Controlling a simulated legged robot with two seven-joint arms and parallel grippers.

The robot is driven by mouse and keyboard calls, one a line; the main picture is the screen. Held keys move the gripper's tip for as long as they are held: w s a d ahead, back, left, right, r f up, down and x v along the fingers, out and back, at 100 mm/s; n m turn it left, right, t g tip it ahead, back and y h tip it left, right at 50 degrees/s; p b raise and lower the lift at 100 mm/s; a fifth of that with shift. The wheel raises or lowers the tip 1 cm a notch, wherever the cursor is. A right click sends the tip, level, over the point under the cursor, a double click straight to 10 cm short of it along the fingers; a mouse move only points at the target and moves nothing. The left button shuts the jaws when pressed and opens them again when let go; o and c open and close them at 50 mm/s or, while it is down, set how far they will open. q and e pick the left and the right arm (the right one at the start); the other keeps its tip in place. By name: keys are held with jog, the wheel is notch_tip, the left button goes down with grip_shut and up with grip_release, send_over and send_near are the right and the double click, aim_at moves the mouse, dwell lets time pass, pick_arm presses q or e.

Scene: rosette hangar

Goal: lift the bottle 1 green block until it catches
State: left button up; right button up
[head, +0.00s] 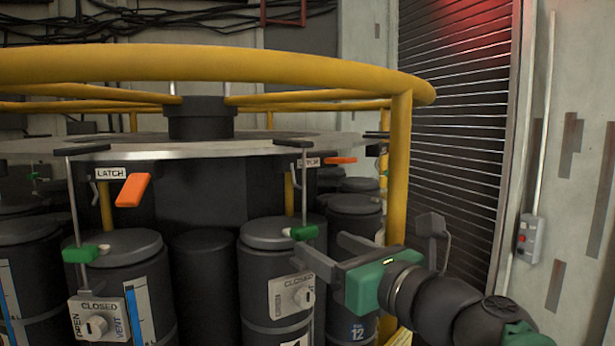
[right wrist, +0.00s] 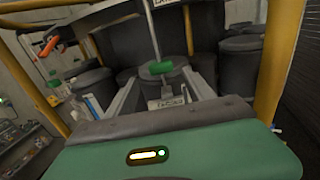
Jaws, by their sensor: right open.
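A green block (head: 304,232) sits on a thin upright rod above the dark lid of the bottle (head: 268,234) nearest my right gripper. Another green block (head: 80,254) sits on a rod at the bottle (head: 115,247) further left. The numbers on these two bottles cannot be read clearly, so I cannot tell which is bottle 1. My right gripper (head: 322,250) is open, just below and right of the nearer block. In the right wrist view the green block (right wrist: 161,68) shows beyond and between the open fingers (right wrist: 160,84), apparently untouched. My left gripper is out of view.
A yellow ring rail (head: 220,64) and its post (head: 398,160) stand around the rack, the post close to my right arm. Orange latch handles (head: 133,190) hang below the grey disc. A valve plate (head: 292,296) is on the nearer bottle below the gripper.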

aim_at(309, 235)
jog(key=shift+p+x, duration=0.35)
jog(key=shift+x, duration=1.3)
jog(key=shift+p+x, duration=0.35)
jog(key=shift+x, duration=1.05)
jog(key=shift+r, duration=0.1)
jog(key=shift+d, duration=0.1)
grip_shut()
